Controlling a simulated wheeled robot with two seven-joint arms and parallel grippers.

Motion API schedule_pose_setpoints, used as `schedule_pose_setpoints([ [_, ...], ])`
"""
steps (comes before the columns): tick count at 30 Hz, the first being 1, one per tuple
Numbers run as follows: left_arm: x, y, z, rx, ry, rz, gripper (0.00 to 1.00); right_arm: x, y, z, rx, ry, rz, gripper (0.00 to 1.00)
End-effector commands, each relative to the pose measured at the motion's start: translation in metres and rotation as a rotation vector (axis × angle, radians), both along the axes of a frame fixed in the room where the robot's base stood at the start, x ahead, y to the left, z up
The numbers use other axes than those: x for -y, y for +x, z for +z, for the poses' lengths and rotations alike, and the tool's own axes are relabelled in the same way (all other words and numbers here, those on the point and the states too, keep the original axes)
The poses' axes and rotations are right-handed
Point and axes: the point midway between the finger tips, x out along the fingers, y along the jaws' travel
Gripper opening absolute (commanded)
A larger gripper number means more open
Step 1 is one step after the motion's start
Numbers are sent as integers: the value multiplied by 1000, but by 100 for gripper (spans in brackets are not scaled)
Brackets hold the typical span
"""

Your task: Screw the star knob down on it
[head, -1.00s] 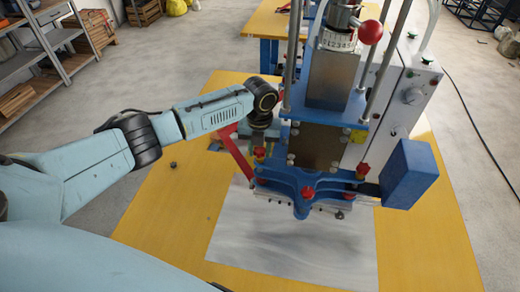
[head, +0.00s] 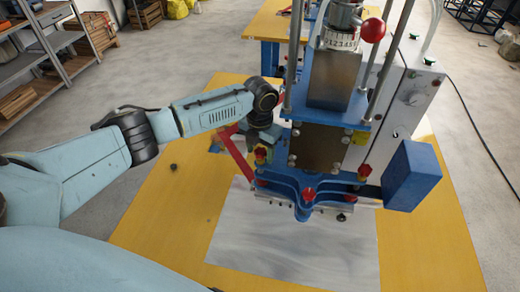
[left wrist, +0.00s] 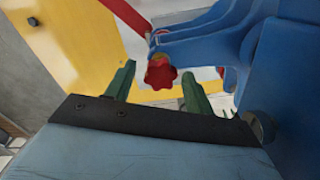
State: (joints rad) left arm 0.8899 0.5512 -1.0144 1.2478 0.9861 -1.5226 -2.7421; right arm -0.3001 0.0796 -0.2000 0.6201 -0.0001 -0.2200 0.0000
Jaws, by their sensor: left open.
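My left gripper (head: 263,140) is at the left side of the blue welding press, above its blue lower plate (head: 287,179). In the left wrist view its two green fingers (left wrist: 158,76) are apart. A red star knob (left wrist: 160,73) shows between their tips, at the end of a blue arm of the press (left wrist: 205,45); contact with the fingers cannot be told. In the head view a red and yellow knob (head: 260,155) shows just below the gripper. Further red knobs sit at the plate's front (head: 309,193) and right (head: 364,171). My right gripper is not in view.
The press column and a blue box (head: 411,176) stand close on the right. A red bar (head: 236,158) slants beside the gripper. A grey sheet (head: 290,250) lies on the yellow table (head: 165,215), whose left part is mostly clear.

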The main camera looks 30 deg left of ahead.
Motion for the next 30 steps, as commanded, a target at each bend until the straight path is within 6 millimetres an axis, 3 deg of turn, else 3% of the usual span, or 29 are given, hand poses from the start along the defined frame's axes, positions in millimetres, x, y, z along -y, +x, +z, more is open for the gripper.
schedule_pose_setpoints([
  [5,0,-1,2,-3,0,73,54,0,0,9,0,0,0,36],
  [9,1,0,3,-2,-1,275,54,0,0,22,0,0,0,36],
  [24,3,0,-1,-2,-1,987,54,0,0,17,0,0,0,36],
  [30,3,1,-1,-2,0,1182,54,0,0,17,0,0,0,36],
])
